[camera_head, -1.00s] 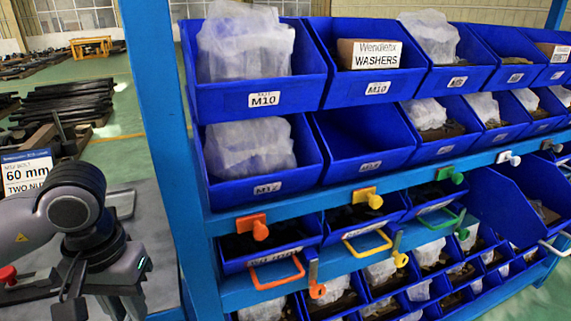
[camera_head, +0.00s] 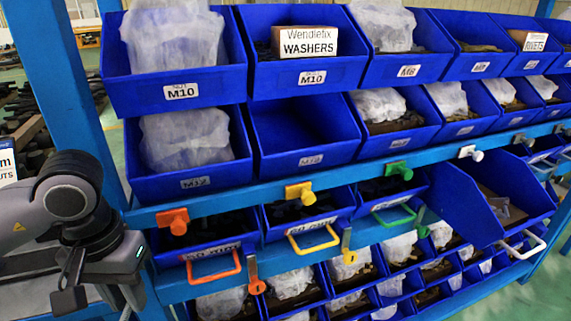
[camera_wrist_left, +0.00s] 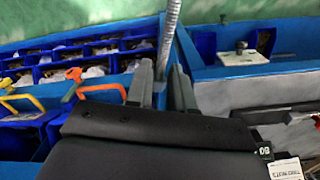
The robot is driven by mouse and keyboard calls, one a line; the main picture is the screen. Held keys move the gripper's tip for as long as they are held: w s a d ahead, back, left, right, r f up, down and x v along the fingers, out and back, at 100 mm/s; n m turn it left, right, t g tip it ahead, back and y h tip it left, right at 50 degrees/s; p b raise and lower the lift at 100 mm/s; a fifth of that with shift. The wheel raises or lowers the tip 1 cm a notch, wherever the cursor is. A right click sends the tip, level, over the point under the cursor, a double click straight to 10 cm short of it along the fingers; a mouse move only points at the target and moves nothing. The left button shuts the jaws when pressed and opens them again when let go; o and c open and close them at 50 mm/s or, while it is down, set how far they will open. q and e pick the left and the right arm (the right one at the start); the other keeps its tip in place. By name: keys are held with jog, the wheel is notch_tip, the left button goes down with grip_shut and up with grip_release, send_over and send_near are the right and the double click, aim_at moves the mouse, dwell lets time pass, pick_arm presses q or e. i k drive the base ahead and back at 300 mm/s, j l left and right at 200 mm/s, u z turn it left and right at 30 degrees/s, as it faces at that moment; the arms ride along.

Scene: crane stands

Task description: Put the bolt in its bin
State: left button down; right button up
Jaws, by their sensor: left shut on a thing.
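My left gripper (camera_head: 100,298) is at the lower left of the head view, left of the blue bins and apart from them. In the left wrist view its fingers (camera_wrist_left: 165,82) are shut on a grey threaded bolt (camera_wrist_left: 170,35), which sticks out past them toward the top edge. The bolt's far end is cut off there. Small bins with handles hang low on the rack: a red-orange handle (camera_head: 210,267), a yellow handle (camera_head: 314,239) and a green handle (camera_head: 394,216). Their labels are hard to read. My right gripper is not seen.
A blue rack post (camera_head: 62,90) stands behind my left arm. Upper bins hold wrapped parts and a washers box (camera_head: 307,42); one middle bin (camera_head: 305,130) looks empty. A large bin with a white handle (camera_head: 522,245) juts out at right. Coloured knobs line the rail.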

aim_at(492, 202)
jog(key=l+u, duration=0.2)
jog(key=l, duration=3.25)
jog(key=i+l, duration=0.1)
jog(key=l, duration=0.25)
